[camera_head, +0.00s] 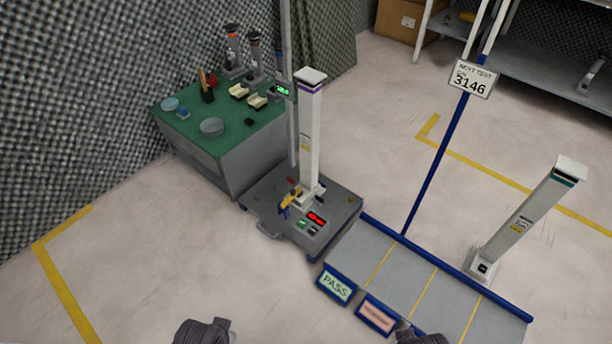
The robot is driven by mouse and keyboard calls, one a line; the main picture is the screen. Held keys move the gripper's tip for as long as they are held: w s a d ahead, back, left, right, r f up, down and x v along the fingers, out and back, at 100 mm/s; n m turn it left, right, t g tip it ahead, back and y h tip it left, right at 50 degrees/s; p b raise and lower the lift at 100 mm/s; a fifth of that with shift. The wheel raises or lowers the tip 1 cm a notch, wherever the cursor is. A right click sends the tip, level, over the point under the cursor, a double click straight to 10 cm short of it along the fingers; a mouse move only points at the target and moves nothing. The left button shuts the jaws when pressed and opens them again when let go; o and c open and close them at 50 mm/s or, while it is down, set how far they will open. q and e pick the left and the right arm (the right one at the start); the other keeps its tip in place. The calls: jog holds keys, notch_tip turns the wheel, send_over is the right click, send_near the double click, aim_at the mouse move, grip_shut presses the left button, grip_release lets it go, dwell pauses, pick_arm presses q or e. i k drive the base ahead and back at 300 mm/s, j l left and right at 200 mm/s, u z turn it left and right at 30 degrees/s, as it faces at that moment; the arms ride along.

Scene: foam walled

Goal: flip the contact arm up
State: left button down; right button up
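A small yellow lever-like part (291,198), which looks like the contact arm, sits on the grey test station (262,214) at the foot of a white column with a purple band (311,130). It lies tilted, its lower left end dark or blue. It is too small to tell exactly how it is hinged. A red lit display (317,218) and a small green-lit panel are in front of it. Dark grey parts of my arms show at the bottom edge, well below the station. No gripper fingers are visible.
A green-topped bench (222,139) with dishes and tools stands behind left. A grey lane (388,262) with yellow lines, a blue rail and a PASS sign (337,284) runs right. Floor in front left is clear.

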aim_at(293, 193)
jog(key=i+j, duration=0.1)
jog(key=j, duration=0.2)
jog(key=i+j, duration=0.15)
jog(key=j, duration=0.15)
jog(key=i+j, duration=0.1)
jog(key=j, duration=0.2)
jog(key=i+j+z, duration=0.15)
jog(key=j, duration=0.15)
jog(key=z, duration=1.5)
